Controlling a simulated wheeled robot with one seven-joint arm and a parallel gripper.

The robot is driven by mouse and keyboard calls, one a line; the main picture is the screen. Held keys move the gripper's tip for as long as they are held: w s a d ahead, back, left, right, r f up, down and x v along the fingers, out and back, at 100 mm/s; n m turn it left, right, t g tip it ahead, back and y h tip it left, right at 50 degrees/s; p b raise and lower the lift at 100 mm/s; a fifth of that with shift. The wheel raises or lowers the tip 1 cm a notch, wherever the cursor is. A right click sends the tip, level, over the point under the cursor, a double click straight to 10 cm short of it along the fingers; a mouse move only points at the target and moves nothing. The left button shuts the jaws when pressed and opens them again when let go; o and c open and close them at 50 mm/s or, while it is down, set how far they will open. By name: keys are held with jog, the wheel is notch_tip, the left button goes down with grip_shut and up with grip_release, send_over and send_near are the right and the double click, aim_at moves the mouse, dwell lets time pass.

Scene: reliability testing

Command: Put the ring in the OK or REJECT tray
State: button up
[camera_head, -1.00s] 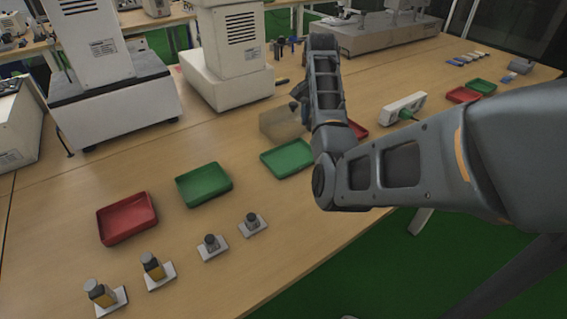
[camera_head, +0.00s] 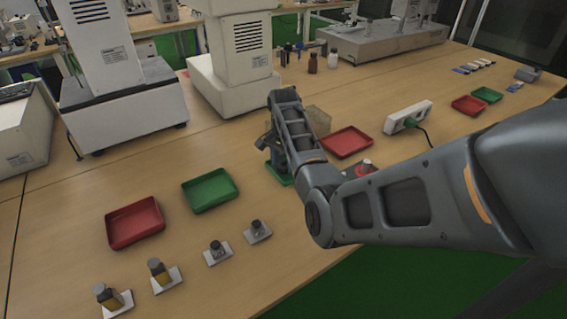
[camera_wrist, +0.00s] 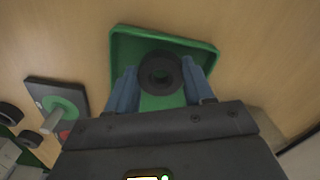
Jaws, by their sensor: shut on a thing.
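A dark ring (camera_wrist: 147,71) sits between the blue fingers of my gripper (camera_wrist: 160,80) in the wrist view. The fingers are shut on it from both sides. Directly beyond it is a green tray (camera_wrist: 203,49), with the ring in front of its inside; I cannot tell whether the ring touches the floor of the tray. In the head view that green tray (camera_head: 281,181) is mostly hidden by my arm, and the ring is hidden. A red tray (camera_head: 347,143) lies to its right. Labels for OK or REJECT are not readable.
A translucent box (camera_head: 318,121) stands behind my arm. Another red tray (camera_head: 135,223) and green tray (camera_head: 210,190) lie left.

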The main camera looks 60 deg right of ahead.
jog(key=shift+f, duration=0.4)
jog(key=shift+f, duration=0.1)
jog(key=o, duration=1)
notch_tip(320, 180, up, 12)
jog(key=shift+r+b, duration=0.15)
jog(key=shift+b, duration=0.15)
